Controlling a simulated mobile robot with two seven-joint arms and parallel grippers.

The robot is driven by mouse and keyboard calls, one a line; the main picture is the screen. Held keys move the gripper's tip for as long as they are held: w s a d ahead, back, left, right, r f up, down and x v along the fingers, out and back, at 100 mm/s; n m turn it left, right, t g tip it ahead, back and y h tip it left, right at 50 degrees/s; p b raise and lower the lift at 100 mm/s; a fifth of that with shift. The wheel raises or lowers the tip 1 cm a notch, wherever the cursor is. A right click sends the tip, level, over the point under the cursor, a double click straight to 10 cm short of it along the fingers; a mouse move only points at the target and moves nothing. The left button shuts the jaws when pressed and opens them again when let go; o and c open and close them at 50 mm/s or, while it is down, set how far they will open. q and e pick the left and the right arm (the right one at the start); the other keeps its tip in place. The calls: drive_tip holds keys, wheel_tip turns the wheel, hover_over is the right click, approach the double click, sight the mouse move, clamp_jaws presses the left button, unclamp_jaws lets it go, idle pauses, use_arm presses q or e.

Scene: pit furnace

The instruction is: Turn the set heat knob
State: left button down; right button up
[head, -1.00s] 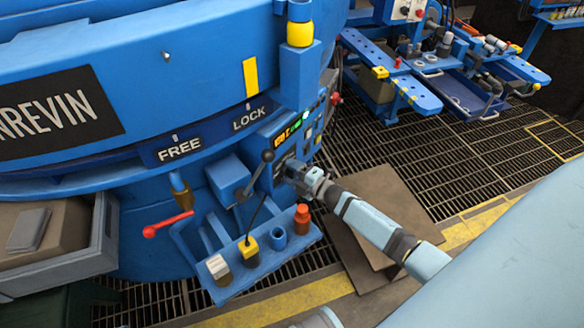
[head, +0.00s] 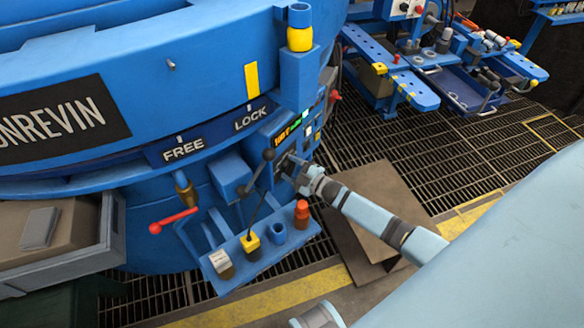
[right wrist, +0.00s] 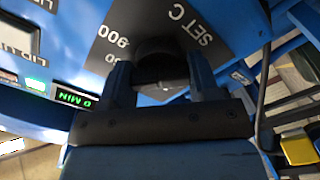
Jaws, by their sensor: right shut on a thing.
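The set heat knob (right wrist: 153,50) is a dark round knob on a dark dial plate marked "SET C" (right wrist: 190,25), seen in the right wrist view. My right gripper (right wrist: 160,72) is shut on the knob, with one finger on each side of it. In the head view my right gripper (head: 290,168) is at the side of the blue furnace panel and hides the knob. A small display with lit orange and green text (head: 290,130) sits just above it.
A blue tool shelf (head: 265,255) with an orange-red bottle (head: 301,214) and a yellow-based tool (head: 250,241) juts out below. A black-balled lever (head: 268,155) stands close left of my right gripper. A red handle (head: 172,221) is further left. Grating floor lies right.

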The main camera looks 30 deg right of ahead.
use_arm(q)
drive_tip(key=shift+f, duration=0.15)
use_arm(e)
drive_tip(key=o, duration=0.9)
drive_tip(key=shift+s+d, duration=0.1)
drive_tip(key=shift+s, duration=0.15)
use_arm(q)
drive_tip(key=shift+s+a+p, duration=0.1)
drive_tip(key=shift+a+p, duration=0.1)
drive_tip(key=shift+p, duration=0.8)
use_arm(e)
drive_tip(key=v, duration=1.3)
drive_tip(key=shift+s+d, duration=0.1)
drive_tip(key=shift+d, duration=0.05)
use_arm(q)
drive_tip(key=shift+r, duration=0.3)
